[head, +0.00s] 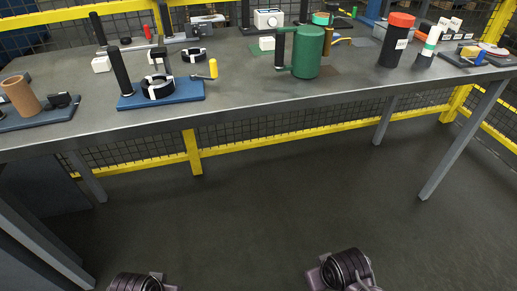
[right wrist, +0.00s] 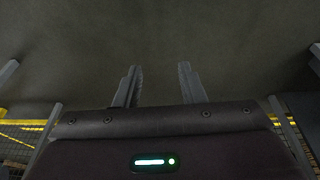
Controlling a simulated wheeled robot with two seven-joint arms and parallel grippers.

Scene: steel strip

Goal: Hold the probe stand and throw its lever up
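A stand on a blue base (head: 190,99) is at the front left of the table, with an upright black post (head: 120,70) at its left end. A black ring with white parts (head: 157,87) is on the base, and a yellow-handled lever (head: 213,69) is at its right. A similar stand with a red-tipped lever (head: 148,33) is farther back; I cannot tell which is the probe stand. My right gripper (right wrist: 159,84) is open and empty in the right wrist view, above the floor. My left gripper's fingers are not visible; only dark arm parts show at the head view's bottom edge.
The grey table (head: 240,106) also holds a brown cylinder (head: 20,96) at left, a green mug-like object (head: 307,52) in the middle and a black canister with a red top (head: 396,40) at right. Yellow fencing stands behind. Open floor (head: 260,210) lies in front.

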